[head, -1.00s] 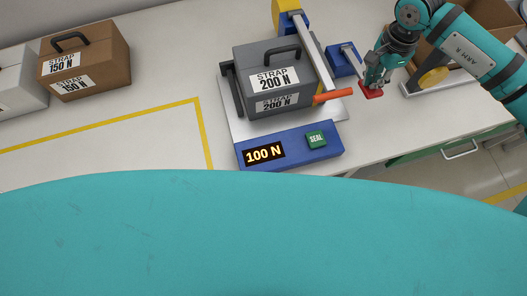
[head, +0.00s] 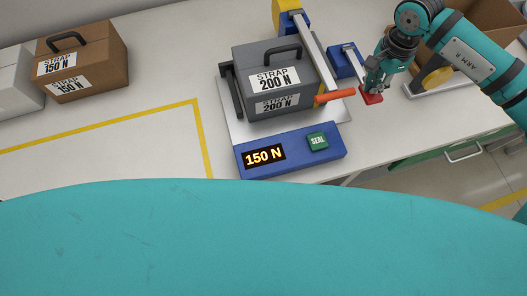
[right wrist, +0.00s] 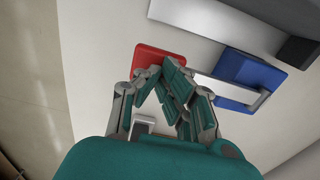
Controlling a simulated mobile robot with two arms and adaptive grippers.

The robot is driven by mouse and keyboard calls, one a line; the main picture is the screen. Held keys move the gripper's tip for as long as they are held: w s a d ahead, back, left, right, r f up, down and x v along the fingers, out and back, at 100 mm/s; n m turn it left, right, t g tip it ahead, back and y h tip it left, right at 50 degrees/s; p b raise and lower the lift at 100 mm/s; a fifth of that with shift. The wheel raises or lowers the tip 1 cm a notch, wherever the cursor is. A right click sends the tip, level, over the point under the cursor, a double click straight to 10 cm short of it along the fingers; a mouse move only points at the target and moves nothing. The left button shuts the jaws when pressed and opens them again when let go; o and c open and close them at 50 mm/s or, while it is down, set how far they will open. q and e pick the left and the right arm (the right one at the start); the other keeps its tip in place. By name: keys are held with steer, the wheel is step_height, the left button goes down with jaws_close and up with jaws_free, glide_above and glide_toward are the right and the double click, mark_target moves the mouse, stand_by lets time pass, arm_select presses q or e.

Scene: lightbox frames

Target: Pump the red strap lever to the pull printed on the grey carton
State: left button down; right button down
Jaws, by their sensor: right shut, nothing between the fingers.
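The grey carton (head: 250,58) sits in the strapping machine; its labels read "STRAP 200 N". The machine's display (head: 264,156) reads 150 N. The red strap lever's pad (head: 371,98) is right of the carton, on a metal arm from a blue housing (head: 342,62). My right gripper (head: 370,88) is shut and empty, its fingertips at the red pad, seemingly touching it from above. My left gripper is not in view.
A green SEAL button (head: 318,141) is on the machine's blue front. An orange handle (head: 335,97) sticks out between carton and lever. A brown carton (head: 100,60) marked 150 N and a white carton (head: 15,85) stand at left. The yellow-lined area (head: 110,150) is clear.

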steer(key=shift+r+p, duration=1.3)
steer(key=shift+r, duration=1.8)
steer(key=shift+f, duration=0.15)
stand_by(0.6)
steer(key=shift+f+b, duration=3.4)
steer(key=shift+f, duration=0.15)
steer(key=shift+r+p, duration=0.7)
steer(key=shift+r, duration=0.5)
steer(key=shift+r+p, duration=1.1)
steer(key=shift+r, duration=1.4)
